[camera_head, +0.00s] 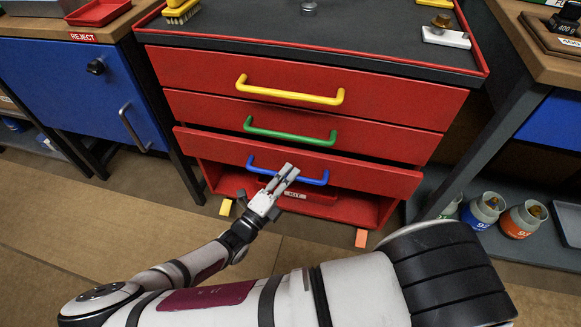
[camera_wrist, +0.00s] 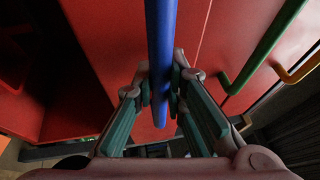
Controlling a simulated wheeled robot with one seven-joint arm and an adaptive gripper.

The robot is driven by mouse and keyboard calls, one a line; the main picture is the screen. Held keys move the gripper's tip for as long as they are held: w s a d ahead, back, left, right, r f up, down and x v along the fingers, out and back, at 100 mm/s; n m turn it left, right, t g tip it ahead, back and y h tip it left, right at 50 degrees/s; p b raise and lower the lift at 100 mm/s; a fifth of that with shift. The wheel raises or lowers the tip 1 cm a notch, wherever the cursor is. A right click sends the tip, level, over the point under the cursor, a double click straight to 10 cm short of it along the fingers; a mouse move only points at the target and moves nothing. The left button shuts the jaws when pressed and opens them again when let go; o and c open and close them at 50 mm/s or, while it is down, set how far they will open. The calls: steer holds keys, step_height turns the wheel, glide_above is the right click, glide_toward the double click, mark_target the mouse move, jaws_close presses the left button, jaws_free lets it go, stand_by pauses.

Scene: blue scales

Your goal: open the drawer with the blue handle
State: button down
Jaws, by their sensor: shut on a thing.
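A red cabinet has three drawers with yellow, green and blue handles. The lowest drawer (camera_head: 375,178) carries the blue handle (camera_head: 315,181) and stands out a little from the drawers above it. My gripper (camera_head: 287,176) is at the middle of the blue handle, with its fingers over the bar. In the wrist view the blue handle (camera_wrist: 160,60) runs between the two fingers of my gripper (camera_wrist: 160,88), which are closed in on it from both sides. The fingers hide part of the handle in the head view.
The green handle (camera_head: 290,132) and yellow handle (camera_head: 290,92) are above. Below the drawer is an open red shelf (camera_head: 345,210) with a labelled item. A blue cabinet (camera_head: 85,90) stands left. Several small jars (camera_head: 522,219) sit on a low shelf at right. Floor in front is clear.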

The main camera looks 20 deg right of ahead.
steer(key=s+a, duration=0.7)
steer(key=s, duration=0.2)
steer(key=s+a, duration=0.7)
steer(key=s, duration=0.3)
steer(key=c, duration=1.6)
jaws_free()
steer(key=shift+s, duration=0.1)
steer(key=v, duration=1.2)
steer(key=shift+o, duration=0.6)
